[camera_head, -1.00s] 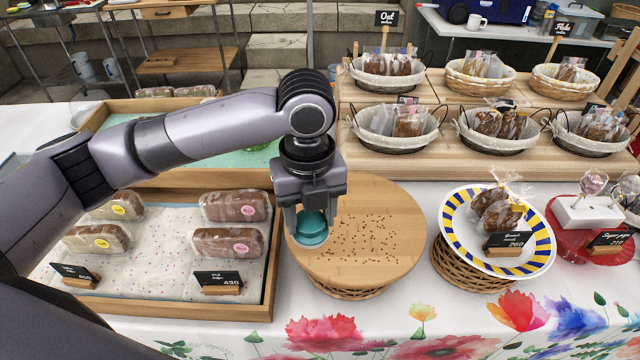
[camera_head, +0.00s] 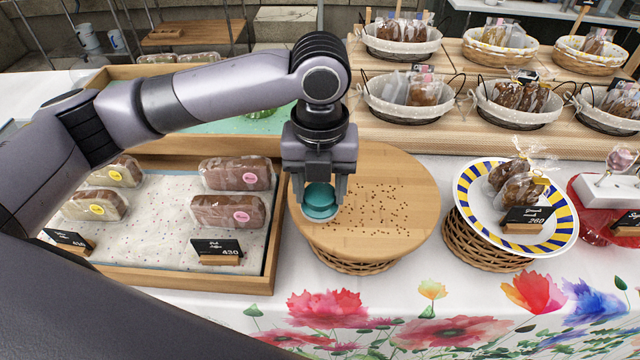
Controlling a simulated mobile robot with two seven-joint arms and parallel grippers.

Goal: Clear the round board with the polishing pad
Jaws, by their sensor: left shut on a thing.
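The round wooden board (camera_head: 400,185) sits on a wicker base in the middle of the table. Many small brown crumbs (camera_head: 385,207) are scattered over its middle and right part. My left gripper (camera_head: 321,200) is over the board's left side, pointing down, shut on the teal polishing pad (camera_head: 320,203). The pad is at the board's left edge, left of most crumbs; whether it touches the surface is hard to tell. My right gripper is not in view.
A wooden tray (camera_head: 180,280) with wrapped loaves and price signs stands close on the left. A striped plate (camera_head: 560,235) with bagged cakes is on the right. Baskets (camera_head: 400,110) on a stepped rack stand behind. Flowered cloth in front is clear.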

